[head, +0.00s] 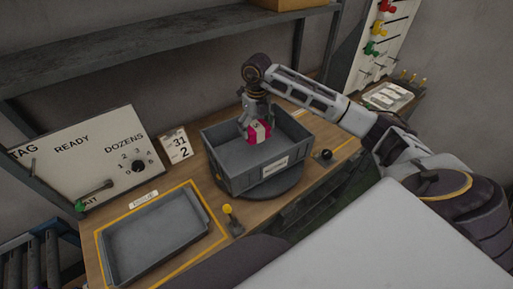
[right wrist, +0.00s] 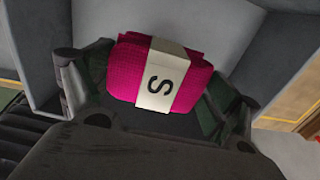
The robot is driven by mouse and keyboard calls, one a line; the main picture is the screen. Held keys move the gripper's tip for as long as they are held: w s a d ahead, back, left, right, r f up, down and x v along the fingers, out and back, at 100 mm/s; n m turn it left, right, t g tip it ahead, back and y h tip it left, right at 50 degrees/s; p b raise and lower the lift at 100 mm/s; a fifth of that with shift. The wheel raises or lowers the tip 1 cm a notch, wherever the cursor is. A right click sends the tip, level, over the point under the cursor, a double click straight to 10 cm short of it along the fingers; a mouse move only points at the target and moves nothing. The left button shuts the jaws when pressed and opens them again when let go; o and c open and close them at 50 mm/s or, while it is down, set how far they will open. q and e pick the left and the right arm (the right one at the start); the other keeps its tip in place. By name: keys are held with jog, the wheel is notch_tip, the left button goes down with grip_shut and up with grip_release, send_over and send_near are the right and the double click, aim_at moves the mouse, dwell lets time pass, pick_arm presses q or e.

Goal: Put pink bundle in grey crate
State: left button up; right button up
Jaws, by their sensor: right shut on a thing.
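The pink bundle (head: 260,131) has a pale band around it, and in the right wrist view the bundle (right wrist: 125,68) shows the letter S on that band. My right gripper (head: 256,128) is shut on the bundle, with a finger at each side of it. The gripper points down into the grey crate (head: 221,176), and the bundle is within the crate's walls. I cannot tell whether the bundle touches the crate floor. The grey crate stands on a round dark turntable (head: 283,188) and has a white label on its front. My left gripper is not in view.
A shallow grey tray (head: 155,238) lies inside a yellow outline at the front left of the wooden bench. A yellow-topped lever (head: 228,210) and a black knob (head: 326,154) stand near the front edge. A white panel (head: 80,155) stands behind the tray.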

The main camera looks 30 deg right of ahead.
aim_at(257, 138)
notch_tip(257, 138, down, 5)
jog(key=shift+f, duration=0.1)
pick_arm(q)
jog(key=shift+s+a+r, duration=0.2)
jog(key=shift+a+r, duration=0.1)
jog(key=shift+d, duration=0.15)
pick_arm(e)
jog(key=shift+f+p, duration=0.3)
jog(key=shift+f, duration=1.5)
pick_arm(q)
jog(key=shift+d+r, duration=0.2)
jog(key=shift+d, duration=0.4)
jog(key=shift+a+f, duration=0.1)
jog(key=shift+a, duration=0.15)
pick_arm(e)
jog(key=shift+f, duration=0.15)
